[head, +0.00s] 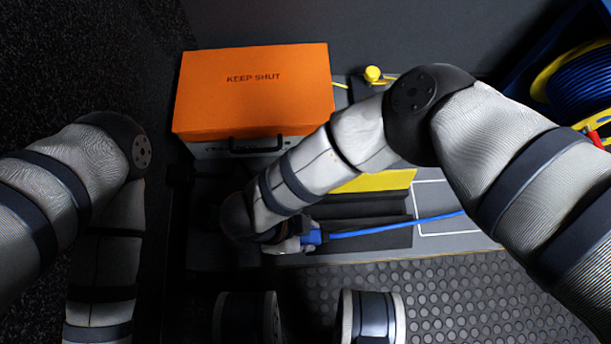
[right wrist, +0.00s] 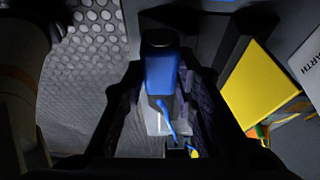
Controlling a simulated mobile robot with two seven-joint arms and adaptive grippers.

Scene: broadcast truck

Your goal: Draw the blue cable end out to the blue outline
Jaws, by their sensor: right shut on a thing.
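The blue cable end (head: 311,238) is at the front of the grey bench in the head view. My right gripper (head: 291,245) is shut on it, mostly hidden under my own forearm. In the right wrist view the blue plug body (right wrist: 160,75) sits between the fingers of my right gripper (right wrist: 160,92), with its dark end away from the cable. The blue cable (head: 400,227) runs from it to the right and passes behind my right arm. No blue outline can be made out; a pale outline (head: 416,208) shows on the bench at right. My left gripper is out of view.
An orange-lidded box (head: 250,95) marked KEEP SHUT stands at the back left. A yellow block (head: 385,181) lies behind the cable; it also shows in the right wrist view (right wrist: 258,88). A cable reel (head: 580,85) is at far right. Studded floor (head: 450,285) lies in front.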

